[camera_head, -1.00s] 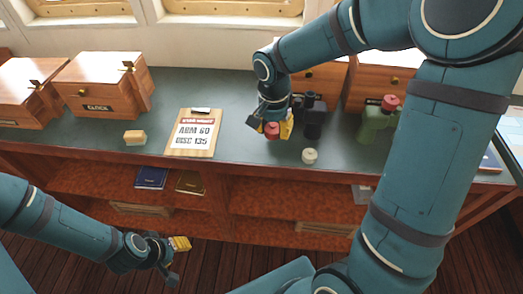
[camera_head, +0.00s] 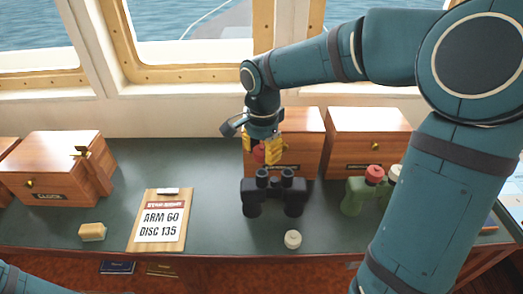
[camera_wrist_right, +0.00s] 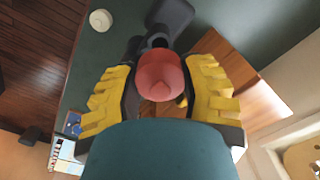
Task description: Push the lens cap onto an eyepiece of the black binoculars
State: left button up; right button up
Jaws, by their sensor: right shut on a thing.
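The black binoculars (camera_head: 273,197) stand upright on the dark counter, eyepieces up; part of them shows behind the cap in the wrist view (camera_wrist_right: 172,17). My right gripper (camera_head: 262,150) is shut on a red lens cap (camera_head: 259,154), held just above the left eyepiece (camera_head: 262,175). I cannot tell whether the cap touches the eyepiece. In the right wrist view the red cap (camera_wrist_right: 160,82) sits between the yellow finger pads and hides much of what lies beyond it. My left gripper is out of view.
A white cap (camera_head: 292,239) lies on the counter in front of the binoculars. Green binoculars (camera_head: 353,196) with a red and a white cap stand to the right. Wooden boxes (camera_head: 304,135) line the back. A clipboard (camera_head: 160,220) and a yellowish block (camera_head: 92,232) lie left.

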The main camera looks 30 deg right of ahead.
aim_at(262, 173)
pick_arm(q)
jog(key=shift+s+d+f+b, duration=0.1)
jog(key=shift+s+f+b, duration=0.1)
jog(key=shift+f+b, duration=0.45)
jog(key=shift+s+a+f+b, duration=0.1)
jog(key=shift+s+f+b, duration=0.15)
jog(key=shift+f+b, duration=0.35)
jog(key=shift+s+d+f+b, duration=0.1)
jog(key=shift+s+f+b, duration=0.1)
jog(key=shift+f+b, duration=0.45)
pick_arm(e)
jog(key=shift+f, duration=2.55)
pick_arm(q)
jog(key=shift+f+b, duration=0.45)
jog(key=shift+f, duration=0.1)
pick_arm(e)
jog(key=shift+f, duration=0.9)
jog(key=o, duration=1.2)
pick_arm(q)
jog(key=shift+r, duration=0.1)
pick_arm(e)
jog(key=shift+r, duration=0.1)
jog(key=shift+r+p, duration=2.8)
jog(key=shift+r, duration=0.65)
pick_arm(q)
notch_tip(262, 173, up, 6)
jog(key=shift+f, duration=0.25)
